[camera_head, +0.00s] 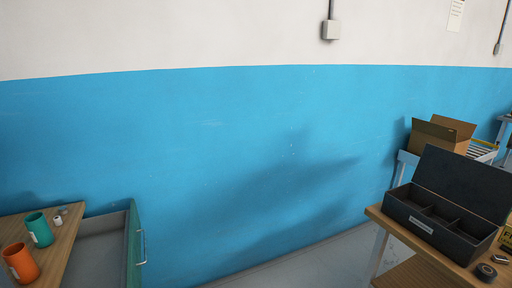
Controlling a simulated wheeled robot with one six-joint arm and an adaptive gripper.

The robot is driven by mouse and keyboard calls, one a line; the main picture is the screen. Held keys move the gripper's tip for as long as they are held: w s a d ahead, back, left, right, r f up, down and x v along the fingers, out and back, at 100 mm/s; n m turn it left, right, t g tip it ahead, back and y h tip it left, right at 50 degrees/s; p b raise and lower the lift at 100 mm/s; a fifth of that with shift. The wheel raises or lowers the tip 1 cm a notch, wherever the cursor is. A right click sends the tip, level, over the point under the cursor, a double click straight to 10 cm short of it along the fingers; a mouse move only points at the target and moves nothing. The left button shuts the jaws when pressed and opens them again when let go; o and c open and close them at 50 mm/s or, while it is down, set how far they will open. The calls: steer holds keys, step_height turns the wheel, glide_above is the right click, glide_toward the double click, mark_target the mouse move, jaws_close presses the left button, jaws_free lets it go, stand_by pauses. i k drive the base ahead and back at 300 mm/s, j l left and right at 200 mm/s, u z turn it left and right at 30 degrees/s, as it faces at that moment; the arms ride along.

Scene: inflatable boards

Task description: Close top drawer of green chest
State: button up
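The chest stands at the lower left, cut off by the picture's edges. Its wooden top (52,254) shows. A drawer (98,252) is pulled out to the right from under the top, and its grey inside looks empty in the part I see. The drawer has a green front (133,238) with a pale bar handle (143,247) on its outer side. The rest of the chest is hidden below the frame. My gripper is not in view.
A teal cup (39,230), an orange cup (20,263) and small items stand on the chest top. At right, a wooden table (405,235) holds an open black compartment box (436,222). A cardboard box (438,136) is behind. Floor (300,262) between is clear.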

mark_target(106, 252)
steer(key=u, duration=0.45)
steer(key=i+l+u, duration=0.15)
steer(key=l+u, duration=0.25)
steer(key=i+l+u, duration=0.1)
steer(key=l+u, duration=0.7)
steer(key=i+l, duration=0.1)
steer(key=l, duration=0.25)
steer(key=i+l, duration=0.15)
steer(key=l, duration=0.2)
steer(key=i+l+u, duration=0.1)
steer(key=l, duration=0.3)
steer(key=i+l, duration=0.1)
steer(key=l, duration=0.25)
steer(key=i, duration=0.6)
